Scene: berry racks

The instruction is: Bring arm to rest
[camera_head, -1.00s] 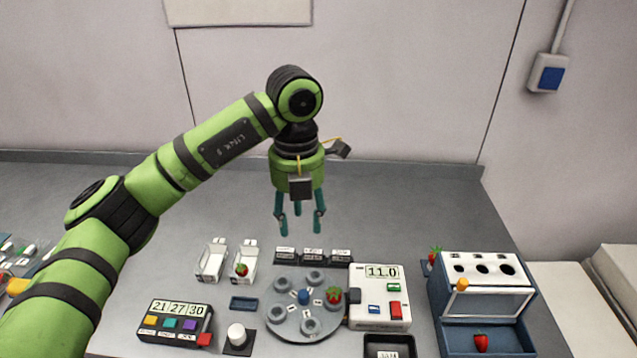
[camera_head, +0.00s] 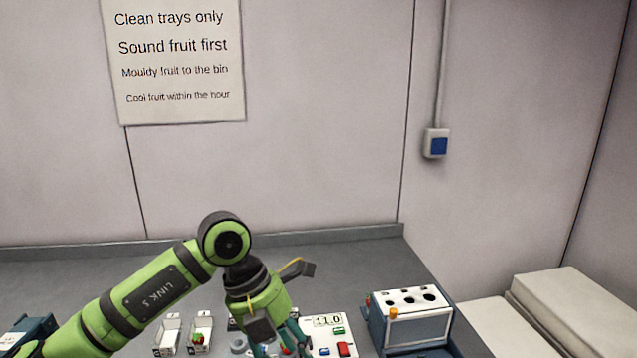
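My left arm reaches in from the lower left over the grey counter. My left gripper (camera_head: 279,342) hangs tilted over the devices near the bottom edge of the picture. Its teal fingers are partly hidden by its own body and partly against the devices, so I cannot tell how far apart they are. I see no fruit held in them. My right gripper is not in the picture.
A white device reading 11.0 (camera_head: 328,321) stands just right of the gripper. A blue rack with a white holed top (camera_head: 411,301) stands further right. Two white trays (camera_head: 168,333) are to the left, one with a strawberry (camera_head: 198,338). The back of the grey counter (camera_head: 330,265) is clear.

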